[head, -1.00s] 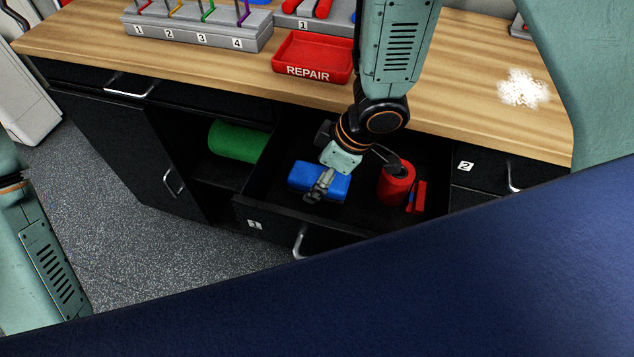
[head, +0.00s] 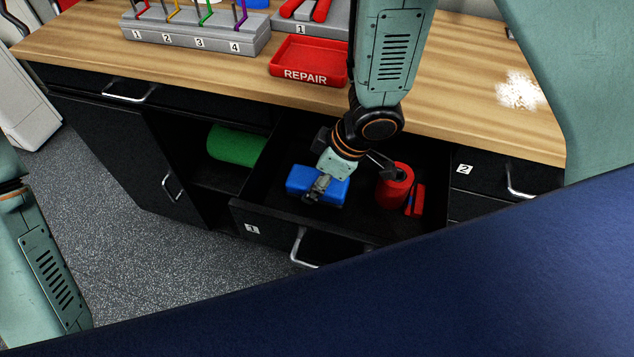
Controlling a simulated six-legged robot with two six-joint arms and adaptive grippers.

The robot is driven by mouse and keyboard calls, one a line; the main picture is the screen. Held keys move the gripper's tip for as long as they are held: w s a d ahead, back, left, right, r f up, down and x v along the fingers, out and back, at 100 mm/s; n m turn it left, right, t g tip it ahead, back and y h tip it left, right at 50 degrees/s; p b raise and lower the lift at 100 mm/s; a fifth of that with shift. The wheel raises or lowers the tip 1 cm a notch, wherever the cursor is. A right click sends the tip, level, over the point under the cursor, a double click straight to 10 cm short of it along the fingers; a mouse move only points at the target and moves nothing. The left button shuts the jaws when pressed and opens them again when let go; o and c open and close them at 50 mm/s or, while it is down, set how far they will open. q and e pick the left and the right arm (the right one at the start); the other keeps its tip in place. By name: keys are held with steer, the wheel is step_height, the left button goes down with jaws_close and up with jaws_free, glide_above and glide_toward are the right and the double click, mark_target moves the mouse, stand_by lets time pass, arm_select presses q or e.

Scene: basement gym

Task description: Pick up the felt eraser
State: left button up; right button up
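A blue block (head: 300,181), which looks like the felt eraser, lies in the open drawer marked 1 (head: 290,226). My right arm reaches down from the top of the head view. Its gripper (head: 319,190) is over the middle of the blue block and hides part of it. Whether the fingers touch the block, and whether they are open or shut, is not clear. My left arm shows at the left edge, with its gripper out of view.
A green roll (head: 233,145) is in the open compartment to the left. A red REPAIR tray (head: 309,62) sits on the wooden bench (head: 440,95).

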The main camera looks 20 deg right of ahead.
steer(key=shift+c, duration=0.5)
step_height(320, 180, up, 10)
steer(key=p, duration=0.6)
step_height(320, 180, up, 8)
steer(key=p, duration=0.8)
steer(key=s+d+f+m+t+h+b, duration=0.1)
steer(key=d+f+m+b, duration=0.3)
steer(key=b, duration=0.8)
steer(key=shift+d+f+m+h, duration=0.15)
steer(key=shift+d+m+h, duration=0.15)
steer(key=shift+d+m, duration=0.45)
steer(key=shift+s, duration=0.15)
